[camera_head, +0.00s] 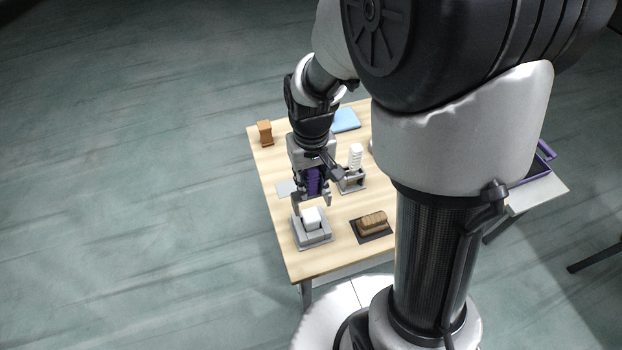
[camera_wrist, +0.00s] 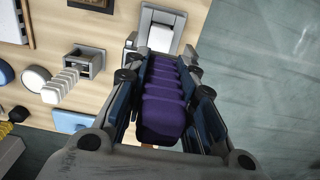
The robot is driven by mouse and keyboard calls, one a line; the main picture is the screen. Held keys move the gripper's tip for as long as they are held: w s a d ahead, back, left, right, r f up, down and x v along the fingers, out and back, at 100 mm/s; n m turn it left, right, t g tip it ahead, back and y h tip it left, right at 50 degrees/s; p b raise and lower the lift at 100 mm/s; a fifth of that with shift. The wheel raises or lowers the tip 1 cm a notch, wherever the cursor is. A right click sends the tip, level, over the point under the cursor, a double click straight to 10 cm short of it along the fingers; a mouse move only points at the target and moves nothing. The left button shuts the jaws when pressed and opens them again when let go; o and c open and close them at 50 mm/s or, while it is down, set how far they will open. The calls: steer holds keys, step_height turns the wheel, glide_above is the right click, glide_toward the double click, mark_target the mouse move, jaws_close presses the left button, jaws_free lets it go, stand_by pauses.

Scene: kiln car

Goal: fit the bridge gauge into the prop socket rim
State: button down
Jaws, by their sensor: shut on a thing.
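My gripper (camera_head: 312,201) is shut on a purple ribbed block, which I take to be the bridge gauge (camera_head: 313,181). In the wrist view the block (camera_wrist: 163,103) lies lengthwise between the two fingers. My gripper is above the table, just behind a grey holder (camera_head: 315,239) with a white block in it. This holder is also beyond the fingertips in the wrist view (camera_wrist: 154,16). A second grey holder (camera_head: 351,184) carries a white ribbed post (camera_head: 355,155) to the right of my gripper. I cannot tell which holder is the prop socket rim. The purple block looks clear of both.
A brown block (camera_head: 372,221) on a dark mat sits front right on the wooden table (camera_head: 285,262). An orange-brown block (camera_head: 265,133) stands at the back left, a blue pad (camera_head: 346,120) at the back. A pale plate (camera_head: 284,188) lies left of my gripper.

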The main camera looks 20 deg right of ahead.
mark_target(311, 196)
steer(key=shift+f+b, duration=2.1)
steer(key=shift+f, duration=0.85)
steer(key=shift+f+b, duration=1.6)
steer(key=shift+f, duration=0.55)
steer(key=c, duration=1.2)
jaws_free()
steer(key=shift+c, duration=0.2)
steer(key=shift+o, duration=0.3)
steer(key=shift+o, duration=0.9)
steer(key=shift+r, duration=0.2)
steer(key=shift+r+p, duration=1.8)
steer(key=shift+r, duration=0.1)
